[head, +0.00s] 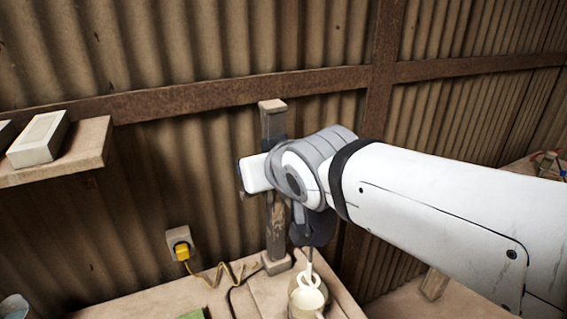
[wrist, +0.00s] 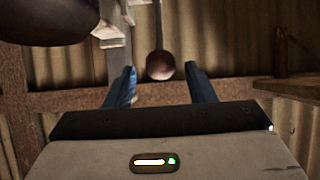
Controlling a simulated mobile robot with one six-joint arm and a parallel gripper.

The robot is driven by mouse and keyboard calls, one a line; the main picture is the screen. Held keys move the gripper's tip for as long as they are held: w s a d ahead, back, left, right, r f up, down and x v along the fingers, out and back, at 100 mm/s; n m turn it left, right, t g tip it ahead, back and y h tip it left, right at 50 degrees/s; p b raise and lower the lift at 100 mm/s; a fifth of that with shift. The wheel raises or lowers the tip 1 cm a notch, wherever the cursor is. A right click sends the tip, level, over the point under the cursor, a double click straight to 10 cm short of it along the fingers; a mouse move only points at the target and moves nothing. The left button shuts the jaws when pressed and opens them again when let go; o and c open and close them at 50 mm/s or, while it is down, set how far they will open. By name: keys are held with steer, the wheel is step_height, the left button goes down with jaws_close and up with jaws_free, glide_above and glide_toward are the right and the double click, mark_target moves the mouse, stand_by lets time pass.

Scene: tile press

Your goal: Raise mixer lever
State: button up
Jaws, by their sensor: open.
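The mixer lever ends in a dark reddish ball knob (wrist: 160,64) on a thin rod in the wrist view. My gripper (wrist: 161,70) is open, with one blue finger on each side of the knob. Gaps show on both sides, and I cannot tell the depth between knob and fingertips. In the head view the mixer's upright post (head: 276,225) stands against the wall side of the table. My arm covers most of the mixer, and the lever and fingers are hidden there. A dark part of the mixer (head: 318,230) shows below my wrist.
A shelf (head: 85,150) with a white box (head: 38,138) is at left. The corrugated wall is close behind.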

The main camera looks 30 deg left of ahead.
steer(key=v, duration=0.4)
steer(key=shift+d+b, duration=0.15)
steer(key=shift+b, duration=0.2)
steer(key=shift+s, duration=0.1)
